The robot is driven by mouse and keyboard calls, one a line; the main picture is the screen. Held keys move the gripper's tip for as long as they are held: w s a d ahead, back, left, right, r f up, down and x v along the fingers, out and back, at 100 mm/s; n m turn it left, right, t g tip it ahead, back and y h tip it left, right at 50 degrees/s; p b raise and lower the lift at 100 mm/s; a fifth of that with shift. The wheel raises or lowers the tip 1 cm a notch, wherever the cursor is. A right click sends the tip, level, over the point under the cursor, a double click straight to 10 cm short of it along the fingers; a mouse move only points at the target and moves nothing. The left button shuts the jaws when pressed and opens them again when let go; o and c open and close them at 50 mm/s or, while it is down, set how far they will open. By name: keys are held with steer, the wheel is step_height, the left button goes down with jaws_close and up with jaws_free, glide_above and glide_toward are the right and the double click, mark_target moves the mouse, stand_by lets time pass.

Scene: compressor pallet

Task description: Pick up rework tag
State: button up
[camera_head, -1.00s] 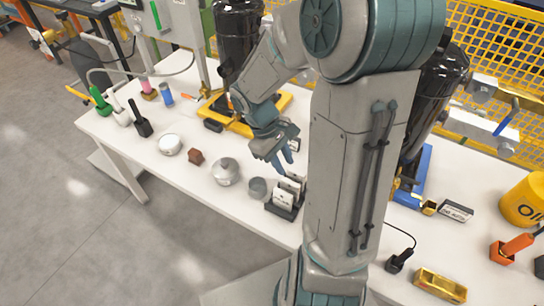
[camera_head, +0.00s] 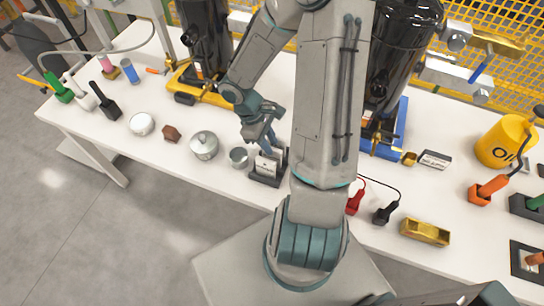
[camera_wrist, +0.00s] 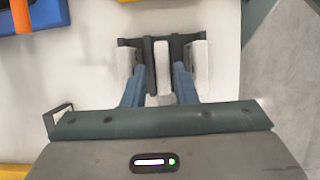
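A dark rack (camera_head: 265,181) holding white tags stands at the table's front edge in the head view, just left of my upright arm link. The wrist view shows three white tags in the dark rack (camera_wrist: 181,47): a left tag (camera_wrist: 125,62), a middle tag (camera_wrist: 162,60) and a right tag (camera_wrist: 201,65). No writing on them is legible, so I cannot tell which is the rework tag. My gripper (camera_wrist: 160,75) is open, its blue fingers either side of the middle tag with gaps visible. In the head view my gripper (camera_head: 268,147) is directly at the rack from above.
A grey cup (camera_head: 238,158) and a lidded silver pot (camera_head: 204,146) stand close left of the rack. A red clamp (camera_head: 355,202) and black clamp (camera_head: 384,214) lie to the right. Black compressors stand behind, one on a blue base (camera_head: 398,140).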

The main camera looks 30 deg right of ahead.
mark_target(274, 149)
steer(key=x, duration=0.5)
steer(key=shift+s+r, duration=0.1)
steer(key=shift+s, duration=0.25)
steer(key=shift+d, duration=0.1)
jaws_close()
steer(key=shift+r+p, duration=0.85)
steer(key=shift+r, duration=4.25)
